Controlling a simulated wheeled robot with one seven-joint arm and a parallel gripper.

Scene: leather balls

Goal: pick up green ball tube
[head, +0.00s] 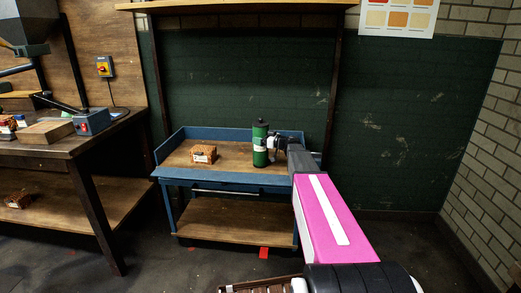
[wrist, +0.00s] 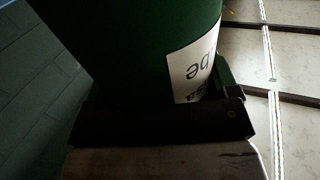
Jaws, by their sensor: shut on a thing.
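The green ball tube (head: 260,147) is upright, with a black cap and a white label, at the right part of the blue workbench (head: 172,172). In the wrist view the tube (wrist: 130,45) fills the upper middle, with part of its white label showing. My gripper (head: 271,143) reaches it from the right and is shut on the tube. In the wrist view the dark jaws (wrist: 160,125) lie across the tube's side. I cannot tell whether the tube's base touches the bench top.
A small orange-brown box (head: 203,154) lies on the bench left of the tube. The bench has a raised blue rim and a lower shelf (head: 235,220). A wooden table (head: 60,147) with tools stands at the left. A dark green wall is behind.

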